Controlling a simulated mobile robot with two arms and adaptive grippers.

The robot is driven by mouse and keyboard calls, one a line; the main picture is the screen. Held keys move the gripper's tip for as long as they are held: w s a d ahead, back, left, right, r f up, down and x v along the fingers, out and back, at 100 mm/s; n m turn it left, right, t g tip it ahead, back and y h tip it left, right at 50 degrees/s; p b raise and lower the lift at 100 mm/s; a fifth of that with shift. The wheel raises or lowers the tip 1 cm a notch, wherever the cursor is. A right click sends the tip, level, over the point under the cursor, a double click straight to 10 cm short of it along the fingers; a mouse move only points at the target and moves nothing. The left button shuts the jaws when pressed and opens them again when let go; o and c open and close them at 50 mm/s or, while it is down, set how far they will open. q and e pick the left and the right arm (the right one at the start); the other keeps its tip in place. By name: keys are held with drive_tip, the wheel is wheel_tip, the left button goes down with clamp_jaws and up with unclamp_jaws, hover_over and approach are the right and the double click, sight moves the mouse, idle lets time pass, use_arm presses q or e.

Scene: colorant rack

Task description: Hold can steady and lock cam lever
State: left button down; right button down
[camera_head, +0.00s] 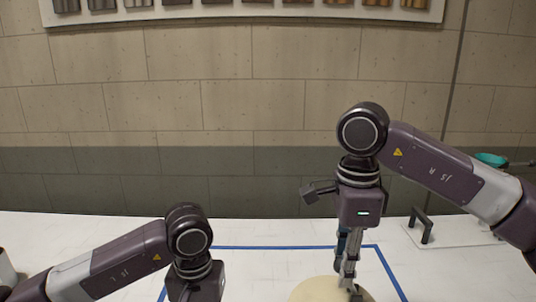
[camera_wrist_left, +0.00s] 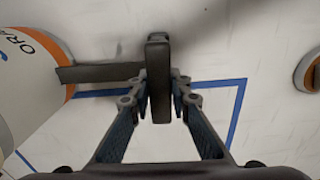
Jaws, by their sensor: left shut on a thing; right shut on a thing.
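A white can (camera_wrist_left: 30,85) with orange bands and partly visible lettering fills the left of the left wrist view. A dark bar (camera_wrist_left: 100,73) runs from its side to a dark upright handle (camera_wrist_left: 158,60). My left gripper (camera_wrist_left: 160,88) is shut on this handle; in the head view its fingers are below the frame. A pale beige round top (camera_head: 318,290) shows at the bottom of the head view, cut off by the frame. My right gripper (camera_head: 352,288) points down at its right part, shut on a small dark piece, probably the cam lever; the contact is hard to make out.
Blue tape (camera_head: 275,247) outlines a rectangle on the white table (camera_head: 100,228). A black bracket (camera_head: 420,225) on a pale board and a teal item (camera_head: 492,160) stand at the right. An orange-rimmed object (camera_wrist_left: 309,72) is at the left wrist view's right edge. A wall stands behind.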

drive_tip(key=shift+w+d+r, duration=0.1)
drive_tip(key=shift+d+r, duration=0.05)
drive_tip(key=shift+d, duration=0.2)
drive_tip(key=shift+d+r, duration=0.25)
drive_tip(key=shift+d, duration=0.65)
drive_tip(key=shift+d, duration=0.95)
drive_tip(key=shift+s, duration=0.2)
drive_tip(key=shift+a, duration=0.15)
drive_tip(key=shift+d, duration=0.2)
drive_tip(key=shift+d, duration=0.7)
